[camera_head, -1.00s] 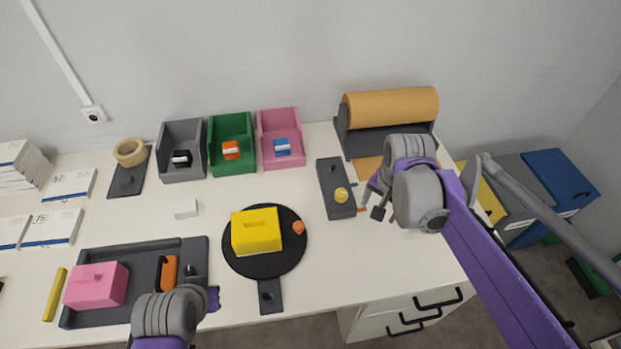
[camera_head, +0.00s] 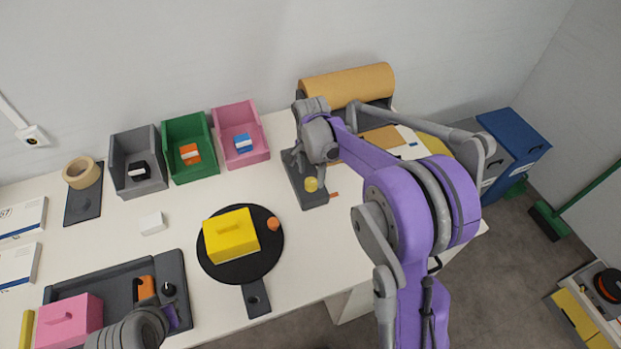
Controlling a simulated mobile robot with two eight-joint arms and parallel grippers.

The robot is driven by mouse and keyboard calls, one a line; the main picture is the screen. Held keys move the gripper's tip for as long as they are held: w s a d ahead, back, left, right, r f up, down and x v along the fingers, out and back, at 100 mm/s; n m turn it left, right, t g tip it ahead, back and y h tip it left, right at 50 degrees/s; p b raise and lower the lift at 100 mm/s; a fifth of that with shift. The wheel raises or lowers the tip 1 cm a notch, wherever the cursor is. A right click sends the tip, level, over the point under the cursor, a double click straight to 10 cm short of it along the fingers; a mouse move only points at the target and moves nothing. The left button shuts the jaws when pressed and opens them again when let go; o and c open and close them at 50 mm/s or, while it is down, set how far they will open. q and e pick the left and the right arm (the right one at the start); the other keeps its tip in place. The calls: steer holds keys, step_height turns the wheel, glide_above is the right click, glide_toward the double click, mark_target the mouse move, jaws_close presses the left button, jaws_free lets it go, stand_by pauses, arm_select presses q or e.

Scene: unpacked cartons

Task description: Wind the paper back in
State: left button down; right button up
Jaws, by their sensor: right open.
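The brown paper roll (camera_head: 345,84) lies in its dark holder at the back right of the table, partly hidden behind my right arm. A strip of brown paper (camera_head: 382,138) lies out on the table in front of it. My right gripper (camera_head: 308,168) is open and points down over the dark grey block with the yellow knob (camera_head: 311,184), left of the paper strip. I cannot tell whether it touches the block. My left gripper (camera_head: 166,314) is low at the left, beside the dark tray; its fingers are mostly hidden.
Grey, green and pink bins (camera_head: 240,134) stand along the wall. A yellow box (camera_head: 231,235) sits on a round black board (camera_head: 212,267). A pink box (camera_head: 68,322) is in the dark tray (camera_head: 178,280). Blue and grey file boxes (camera_head: 515,135) stand beyond the right edge.

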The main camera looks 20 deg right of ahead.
mark_target(311, 185)
steer(key=shift+f, duration=1.3)
jaws_close()
